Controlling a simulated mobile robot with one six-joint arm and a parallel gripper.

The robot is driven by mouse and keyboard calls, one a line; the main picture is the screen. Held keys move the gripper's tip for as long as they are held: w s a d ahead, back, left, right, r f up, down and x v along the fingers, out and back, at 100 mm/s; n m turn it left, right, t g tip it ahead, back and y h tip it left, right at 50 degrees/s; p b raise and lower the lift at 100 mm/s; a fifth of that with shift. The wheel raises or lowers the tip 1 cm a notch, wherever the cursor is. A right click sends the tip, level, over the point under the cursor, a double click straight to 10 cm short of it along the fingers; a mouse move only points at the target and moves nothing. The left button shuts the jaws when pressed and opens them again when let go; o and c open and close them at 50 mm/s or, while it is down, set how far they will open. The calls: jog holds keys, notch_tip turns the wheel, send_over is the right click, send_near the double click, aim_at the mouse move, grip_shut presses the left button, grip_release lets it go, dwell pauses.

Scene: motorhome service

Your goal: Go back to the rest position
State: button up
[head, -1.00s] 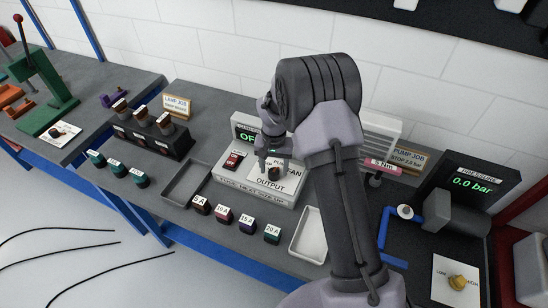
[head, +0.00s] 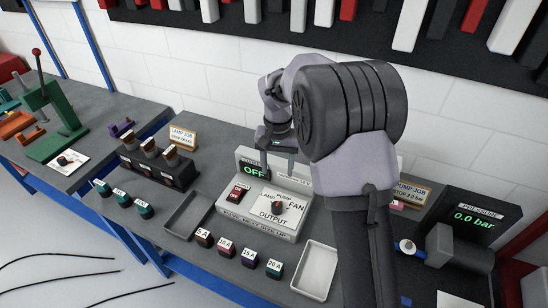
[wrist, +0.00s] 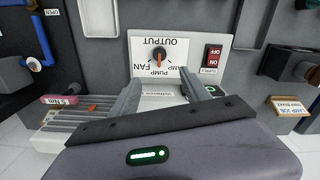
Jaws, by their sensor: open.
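My gripper (head: 279,160) is open and empty, raised above the back of the white output box (head: 258,224). In the wrist view its two fingers (wrist: 160,88) stand apart, with the box's panel beyond them. The box carries a dark selector knob with an orange-red mark (head: 278,208), labelled LAMP, PUMP and FAN. The knob also shows in the wrist view (wrist: 159,57), clear of the fingers. The red switch (head: 237,193) sits left of the knob. The display (head: 253,170) reads OFF. My forearm hides the bench to the right of the box.
Several numbered fuses (head: 226,247) stand in a row in front of the box, between a grey tray (head: 188,216) and a white tray (head: 316,271). A pressure display (head: 474,216) reads 0.0 bar at right. Hanging tools line the wall above.

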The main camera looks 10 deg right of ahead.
jog(key=s+a+r+t+y+b, duration=0.1)
jog(key=s+t+b, duration=0.1)
jog(key=s+b, duration=0.65)
jog(key=s+a+r+t+b, duration=0.2)
jog(key=s+b, duration=0.4)
jog(key=s, duration=0.5)
jog(key=s+a+f+t+y+b, duration=0.1)
jog(key=s+f+b, duration=0.3)
jog(key=s, duration=0.6)
notch_tip(320, 180, down, 2)
jog(key=shift+f+t+b, duration=0.1)
jog(key=shift+t+b, duration=0.2)
jog(key=shift+t, duration=0.1)
